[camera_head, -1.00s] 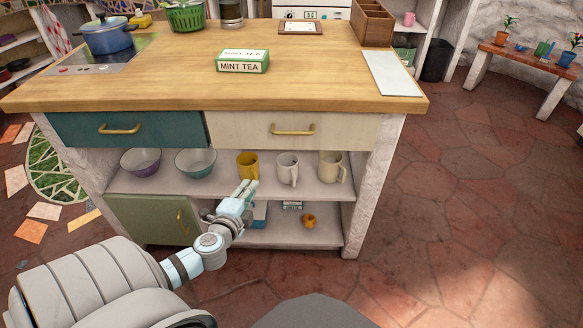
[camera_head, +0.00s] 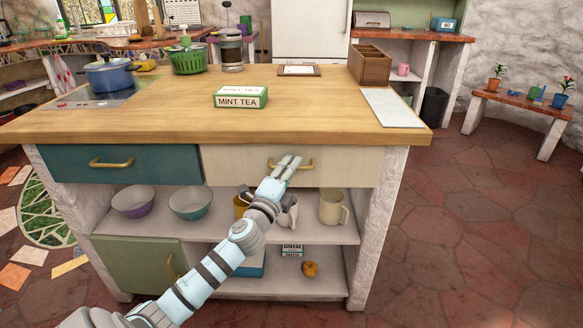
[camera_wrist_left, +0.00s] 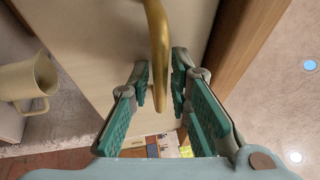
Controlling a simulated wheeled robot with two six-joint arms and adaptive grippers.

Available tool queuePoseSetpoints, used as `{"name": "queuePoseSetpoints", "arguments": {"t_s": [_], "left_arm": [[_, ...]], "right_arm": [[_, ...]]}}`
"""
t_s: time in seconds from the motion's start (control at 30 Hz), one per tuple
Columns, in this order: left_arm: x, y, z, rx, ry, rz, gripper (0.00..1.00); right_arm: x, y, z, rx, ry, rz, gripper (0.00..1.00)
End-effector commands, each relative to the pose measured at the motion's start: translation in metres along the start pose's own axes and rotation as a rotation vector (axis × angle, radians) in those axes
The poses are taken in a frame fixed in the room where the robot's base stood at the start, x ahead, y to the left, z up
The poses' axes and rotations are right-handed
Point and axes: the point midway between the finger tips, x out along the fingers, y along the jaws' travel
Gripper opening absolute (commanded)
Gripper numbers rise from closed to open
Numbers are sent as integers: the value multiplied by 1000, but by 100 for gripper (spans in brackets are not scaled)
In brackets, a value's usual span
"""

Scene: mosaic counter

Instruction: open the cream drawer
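The cream drawer (camera_head: 232,166) is closed, at the right under the counter top, and its front fills much of the left wrist view (camera_wrist_left: 92,35). Its curved brass handle (camera_head: 309,165) is partly hidden by my left gripper (camera_head: 289,161), which is raised in front of it. In the left wrist view the handle (camera_wrist_left: 159,50) runs down between the two teal-padded fingers (camera_wrist_left: 162,95). The fingers are apart, with a gap on each side of the handle. I cannot tell whether either touches it. My right gripper is not in view.
A teal drawer (camera_head: 125,160) is closed to the left. Mugs, including a cream one (camera_head: 334,207), and bowls (camera_head: 190,202) stand on the shelf below. A mint tea box (camera_head: 240,98) sits on the counter (camera_head: 320,112). The floor at right is clear.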

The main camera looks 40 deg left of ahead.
Motion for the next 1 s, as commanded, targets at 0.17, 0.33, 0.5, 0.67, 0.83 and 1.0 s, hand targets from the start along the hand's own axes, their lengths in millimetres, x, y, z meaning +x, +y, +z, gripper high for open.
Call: {"name": "queuePoseSetpoints", "arguments": {"t_s": [0.17,0.33,0.5,0.67,0.83,1.0], "left_arm": [[4,0,0,-1,1,0,18],[4,0,0,0,1,0,12],[4,0,0,0,1,0,0],[4,1,0,0,1,1,0],[2,0,-4,-1,4,1,0],[-4,-4,-18,-4,20,1,0]], "right_arm": [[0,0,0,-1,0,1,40],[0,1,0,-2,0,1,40],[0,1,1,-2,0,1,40],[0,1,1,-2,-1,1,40],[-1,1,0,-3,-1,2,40],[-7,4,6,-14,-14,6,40]]}}
